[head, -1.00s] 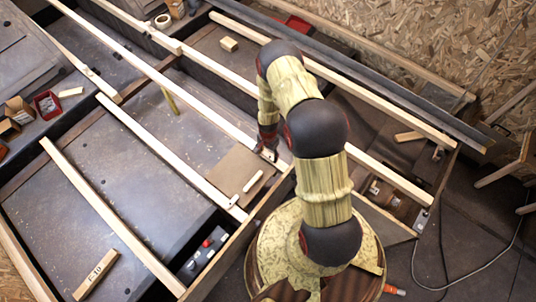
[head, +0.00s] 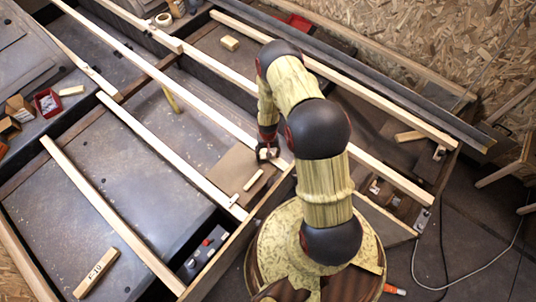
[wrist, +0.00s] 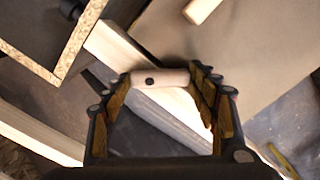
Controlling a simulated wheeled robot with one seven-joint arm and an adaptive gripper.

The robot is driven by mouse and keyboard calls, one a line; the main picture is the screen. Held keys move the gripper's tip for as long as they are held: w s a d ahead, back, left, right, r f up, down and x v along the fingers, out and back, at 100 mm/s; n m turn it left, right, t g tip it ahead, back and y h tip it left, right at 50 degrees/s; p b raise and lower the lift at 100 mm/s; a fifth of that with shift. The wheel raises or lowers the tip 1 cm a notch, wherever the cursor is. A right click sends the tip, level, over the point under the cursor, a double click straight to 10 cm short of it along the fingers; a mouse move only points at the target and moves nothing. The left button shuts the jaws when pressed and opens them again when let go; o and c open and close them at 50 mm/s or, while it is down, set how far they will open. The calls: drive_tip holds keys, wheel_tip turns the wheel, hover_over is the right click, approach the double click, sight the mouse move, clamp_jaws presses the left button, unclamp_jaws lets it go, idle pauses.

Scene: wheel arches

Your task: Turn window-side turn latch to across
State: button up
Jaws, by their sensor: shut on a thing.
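A small pale wooden turn latch (wrist: 160,78) with a dark screw head in it sits on a pale wooden rail (wrist: 115,45) in the wrist view. The latch lies at a slant to the rail, neither in line with it nor square across it. My gripper (wrist: 161,80) is shut on the latch, one finger at each end. In the head view my gripper (head: 267,151) is low at the near end of the long middle rail (head: 200,98), with the latch (head: 268,154) showing pale between its fingers. The fingers partly hide the latch ends.
A brown sheet (head: 232,166) with a short pale stick (head: 253,180) lies beside the gripper. A particle-board edge (wrist: 65,45) is close by in the wrist view. Other long rails (head: 170,155) run parallel. A labelled wood block (head: 96,274) lies at the lower left.

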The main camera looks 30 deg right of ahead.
drive_tip(key=n, duration=0.4)
drive_tip(key=shift+s, duration=0.25)
drive_tip(key=shift+s+n, duration=0.15)
drive_tip(key=shift+n, duration=1.1)
drive_tip(key=shift+s+n, duration=0.1)
drive_tip(key=shift+n, duration=1.15)
drive_tip(key=o, duration=1.1)
drive_tip(key=shift+c, duration=0.2)
drive_tip(key=shift+o, duration=0.4)
drive_tip(key=shift+r, duration=0.1)
wheel_tip(320, 180, up, 12)
